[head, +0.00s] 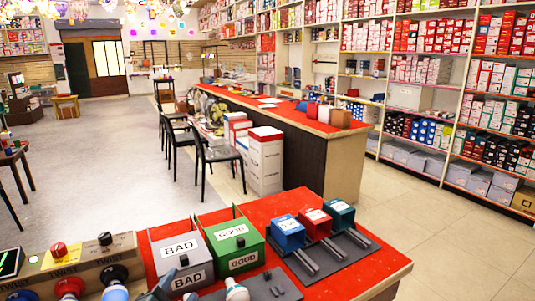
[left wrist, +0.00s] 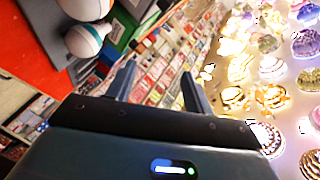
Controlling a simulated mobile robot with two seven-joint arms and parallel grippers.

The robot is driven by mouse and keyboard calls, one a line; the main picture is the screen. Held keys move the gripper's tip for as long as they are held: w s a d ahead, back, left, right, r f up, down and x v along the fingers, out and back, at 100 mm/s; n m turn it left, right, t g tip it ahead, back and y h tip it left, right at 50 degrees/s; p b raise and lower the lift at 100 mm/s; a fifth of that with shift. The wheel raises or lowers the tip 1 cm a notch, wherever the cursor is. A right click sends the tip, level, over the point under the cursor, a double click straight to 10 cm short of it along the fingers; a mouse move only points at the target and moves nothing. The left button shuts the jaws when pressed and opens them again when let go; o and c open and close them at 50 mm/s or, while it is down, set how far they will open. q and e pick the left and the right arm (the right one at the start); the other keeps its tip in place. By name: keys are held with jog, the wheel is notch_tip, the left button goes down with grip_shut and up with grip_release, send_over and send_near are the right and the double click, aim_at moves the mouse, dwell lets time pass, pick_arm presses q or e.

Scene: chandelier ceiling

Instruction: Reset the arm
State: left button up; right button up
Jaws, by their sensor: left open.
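My left gripper (head: 163,286) shows only in part at the bottom edge of the head view, in front of the grey BAD box (head: 181,254). In the left wrist view my left gripper (left wrist: 159,88) has its two dark fingers spread apart with nothing between them. A white bulb (left wrist: 83,41) lies beyond the fingers to the upper left in that view, apart from them. My right gripper is in neither view.
A red-topped table (head: 352,288) stands in front of me. It carries the green GOOD box (head: 238,245), a blue box (head: 287,234), a grey rack and a white bulb (head: 236,291). A panel with coloured knobs (head: 75,262) is at the left. Grey floor (head: 105,165) is clear behind.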

pick_arm(q)
jog(key=s+a+f+n+g, duration=0.1)
jog(key=s+f+n+g, duration=0.1)
jog(key=s+f, duration=0.1)
jog(key=s+a+f+n+g+y, duration=0.1)
jog(key=s+f+n+g, duration=0.1)
jog(key=s+f, duration=0.1)
jog(key=s+a+f+n+g, duration=0.1)
jog(key=s+f+n+g, duration=0.1)
jog(key=s+f, duration=0.2)
jog(key=shift+s+a+n+g+y, duration=0.3)
jog(key=shift+s+g+y, duration=0.1)
jog(key=shift+s, duration=0.3)
jog(key=s+f+n+g+h, duration=0.1)
jog(key=s+f+n+g, duration=0.15)
jog(key=s, duration=0.35)
jog(key=s+f+n+g, duration=0.1)
jog(key=s+f+g, duration=0.15)
jog(key=s, duration=0.45)
jog(key=w+d+f+t+h, duration=0.3)
jog(key=w+d+f+t, duration=0.2)
jog(key=w+d+t, duration=0.1)
jog(key=shift+d+m+p, duration=0.25)
jog(key=shift+m+p, duration=0.15)
jog(key=shift+m, duration=0.05)
